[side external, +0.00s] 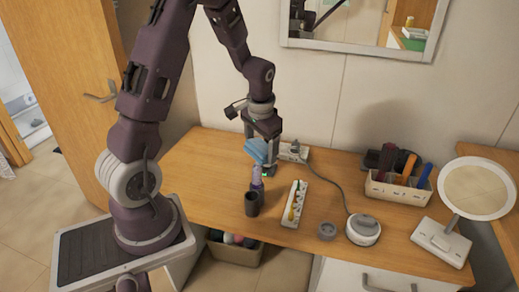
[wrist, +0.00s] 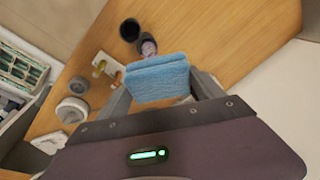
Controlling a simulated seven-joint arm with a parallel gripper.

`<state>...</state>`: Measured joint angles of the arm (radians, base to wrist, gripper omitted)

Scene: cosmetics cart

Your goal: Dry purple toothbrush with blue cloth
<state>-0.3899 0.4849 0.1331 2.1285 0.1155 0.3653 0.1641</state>
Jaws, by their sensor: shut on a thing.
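My gripper (side external: 262,160) is shut on a folded blue cloth (side external: 256,150) and holds it above the wooden counter. In the wrist view the cloth (wrist: 157,79) spans the space between the fingers of my gripper (wrist: 163,92). A purple upright item, seemingly the purple toothbrush (side external: 257,183), stands just below the cloth, at the dark cup (side external: 251,204). In the wrist view the toothbrush (wrist: 148,47) shows just beyond the cloth's edge, close to the cup (wrist: 130,29); its lower part is hard to make out. I cannot tell whether the cloth touches it.
A narrow white tray (side external: 295,204) with small items lies right of the cup. A round white device (side external: 363,229) with a cable, a small grey round item (side external: 327,231), a filled basket (side external: 398,188) and a round mirror (side external: 476,190) stand farther right. The counter's left part (side external: 205,160) is clear.

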